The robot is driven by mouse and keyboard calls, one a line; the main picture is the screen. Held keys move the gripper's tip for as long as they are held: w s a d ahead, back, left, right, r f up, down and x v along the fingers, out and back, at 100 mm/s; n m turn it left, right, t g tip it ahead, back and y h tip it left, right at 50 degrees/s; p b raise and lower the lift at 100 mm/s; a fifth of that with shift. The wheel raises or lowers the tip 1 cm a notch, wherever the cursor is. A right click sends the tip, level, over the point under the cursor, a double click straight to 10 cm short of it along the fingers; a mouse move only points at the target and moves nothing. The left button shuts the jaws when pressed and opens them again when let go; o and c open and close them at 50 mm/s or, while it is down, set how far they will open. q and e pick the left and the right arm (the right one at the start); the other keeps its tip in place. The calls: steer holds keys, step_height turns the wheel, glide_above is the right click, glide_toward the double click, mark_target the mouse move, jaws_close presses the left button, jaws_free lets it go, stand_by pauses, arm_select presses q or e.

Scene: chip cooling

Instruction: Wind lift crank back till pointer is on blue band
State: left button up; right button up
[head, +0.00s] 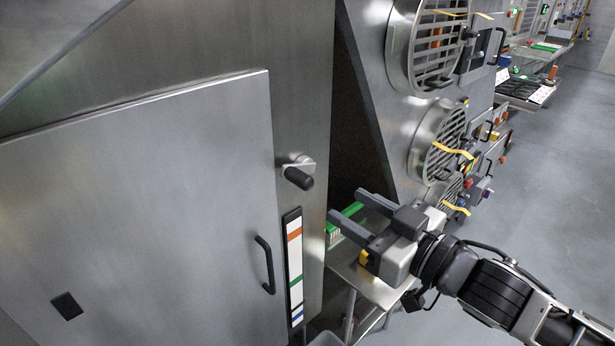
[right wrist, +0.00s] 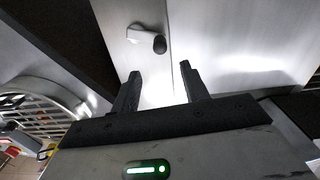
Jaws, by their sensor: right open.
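The lift crank (head: 298,170) sits on the steel front panel, with a short silver arm and a black knob. It also shows ahead of the fingers in the right wrist view (right wrist: 146,37). Below it is an upright white scale strip (head: 295,262) in a black frame, with an orange band near the top, a green band lower and a blue band (head: 297,315) near the bottom. I cannot make out a separate pointer. My right gripper (head: 349,205) is open and empty, to the right of the crank and apart from it. My left gripper is out of view.
A large steel door (head: 140,210) with a black handle (head: 265,265) fills the left. A small steel table (head: 375,288) with a green-edged item stands under my right gripper. Round fan grilles (head: 437,140) with yellow ribbons line the right. Open floor lies farther right.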

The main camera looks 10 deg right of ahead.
mark_target(311, 184)
steer(key=p+x, duration=0.1)
steer(key=x, duration=0.9)
steer(key=shift+w+a, duration=0.2)
steer(key=shift+w, duration=0.05)
jaws_close()
